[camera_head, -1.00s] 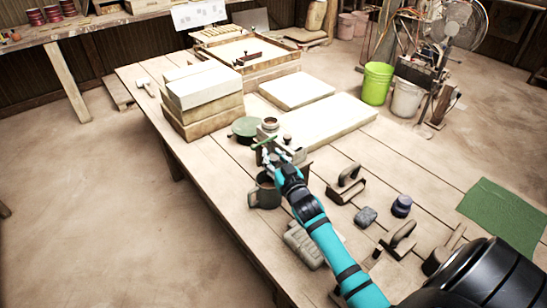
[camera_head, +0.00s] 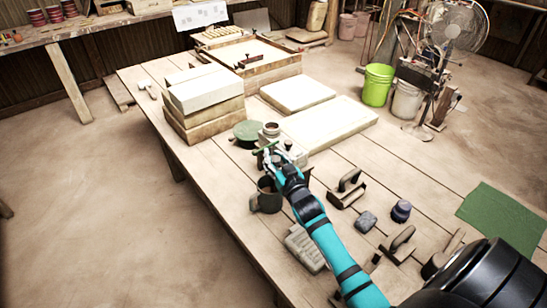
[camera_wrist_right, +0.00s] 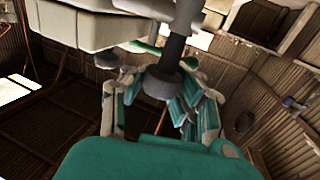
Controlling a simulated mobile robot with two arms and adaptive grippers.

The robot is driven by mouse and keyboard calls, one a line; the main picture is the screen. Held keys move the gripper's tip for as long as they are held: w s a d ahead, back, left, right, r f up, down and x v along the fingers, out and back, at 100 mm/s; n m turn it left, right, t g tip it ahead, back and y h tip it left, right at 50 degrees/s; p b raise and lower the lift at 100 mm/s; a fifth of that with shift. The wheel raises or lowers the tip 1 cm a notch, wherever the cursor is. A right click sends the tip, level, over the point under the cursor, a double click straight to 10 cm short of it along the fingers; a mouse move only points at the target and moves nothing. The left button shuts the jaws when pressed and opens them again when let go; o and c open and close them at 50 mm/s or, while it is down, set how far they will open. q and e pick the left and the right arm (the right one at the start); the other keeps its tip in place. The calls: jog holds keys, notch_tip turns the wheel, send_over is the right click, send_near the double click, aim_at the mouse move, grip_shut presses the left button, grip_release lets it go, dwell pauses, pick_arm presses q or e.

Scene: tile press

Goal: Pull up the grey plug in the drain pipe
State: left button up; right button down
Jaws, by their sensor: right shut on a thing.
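My right gripper (camera_head: 270,156) is over the worktable, beside a small grey fitting (camera_head: 270,131) and above a dark mug. In the right wrist view its teal and grey fingers (camera_wrist_right: 163,108) are closed in around a dark grey cylinder, which looks like the grey plug (camera_wrist_right: 162,84). A dark stem (camera_wrist_right: 178,50) runs up from it toward a pale grey part. I cannot tell whether the plug sits in the drain pipe, whose opening is not clear. A thin green bar shows next to the fingers in both views. My left gripper is not in view.
A round green lid (camera_head: 247,131) and stacked pale blocks (camera_head: 205,92) are to the left. Pale slabs (camera_head: 330,122) lie behind. Hand tools, a dark jar (camera_head: 401,211) and a green mat (camera_head: 502,215) are at right.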

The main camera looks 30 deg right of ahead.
jog(key=c, duration=1.5)
grip_release()
jog(key=shift+s+f, duration=0.15)
jog(key=shift+f, duration=0.05)
jog(key=o, duration=0.5)
jog(key=shift+s+r, duration=0.35)
jog(key=shift+o, duration=0.3)
jog(key=shift+w, duration=0.25)
jog(key=s+a, duration=0.2)
jog(key=s, duration=1)
jog(key=shift+a, duration=0.15)
